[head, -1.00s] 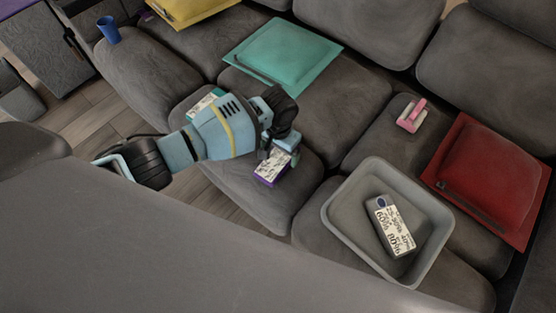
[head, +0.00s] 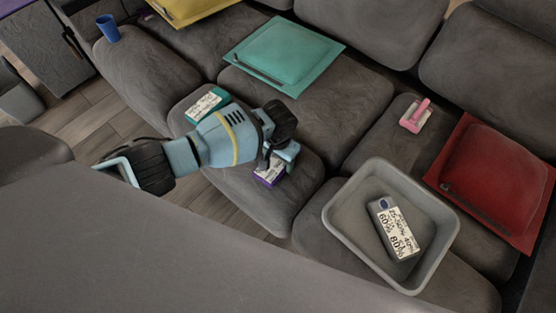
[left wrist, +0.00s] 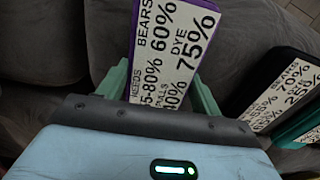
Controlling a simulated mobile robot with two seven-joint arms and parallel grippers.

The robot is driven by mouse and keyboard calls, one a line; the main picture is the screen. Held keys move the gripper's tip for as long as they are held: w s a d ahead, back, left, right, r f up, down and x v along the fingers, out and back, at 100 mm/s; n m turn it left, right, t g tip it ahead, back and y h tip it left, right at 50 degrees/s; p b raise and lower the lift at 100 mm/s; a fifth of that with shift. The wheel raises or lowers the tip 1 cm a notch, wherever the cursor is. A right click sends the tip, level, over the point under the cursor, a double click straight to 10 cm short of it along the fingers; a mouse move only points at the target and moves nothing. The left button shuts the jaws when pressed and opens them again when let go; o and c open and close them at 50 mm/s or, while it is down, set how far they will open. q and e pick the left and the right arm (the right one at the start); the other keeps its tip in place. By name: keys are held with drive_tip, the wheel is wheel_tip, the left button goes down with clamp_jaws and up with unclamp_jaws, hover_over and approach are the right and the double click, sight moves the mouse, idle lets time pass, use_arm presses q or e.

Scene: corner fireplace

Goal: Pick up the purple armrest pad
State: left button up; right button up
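The purple armrest pad (head: 268,181) lies on the near grey seat cushion, with a white printed label on top. My left gripper (head: 276,163) is over it and hides part of it in the head view. In the left wrist view the purple pad (left wrist: 165,45) reaches up between the two green fingers (left wrist: 160,88), one on each side. The fingers look apart, and I see no clear grip on the pad. My right gripper is not in view.
A teal-edged labelled pad (head: 207,104) lies beside my left arm. A grey bin (head: 335,219) holds a labelled dark item (head: 397,230). A pink item (head: 416,115), red cushion (head: 490,180), teal cushion (head: 285,55) and blue cup (head: 108,28) are farther off.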

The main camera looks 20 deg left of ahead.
use_arm(q)
drive_tip(key=shift+c, duration=1.3)
wheel_tip(320, 180, up, 9)
drive_tip(key=p, duration=0.3)
drive_tip(key=shift+r, duration=0.55)
drive_tip(key=shift+s, duration=0.1)
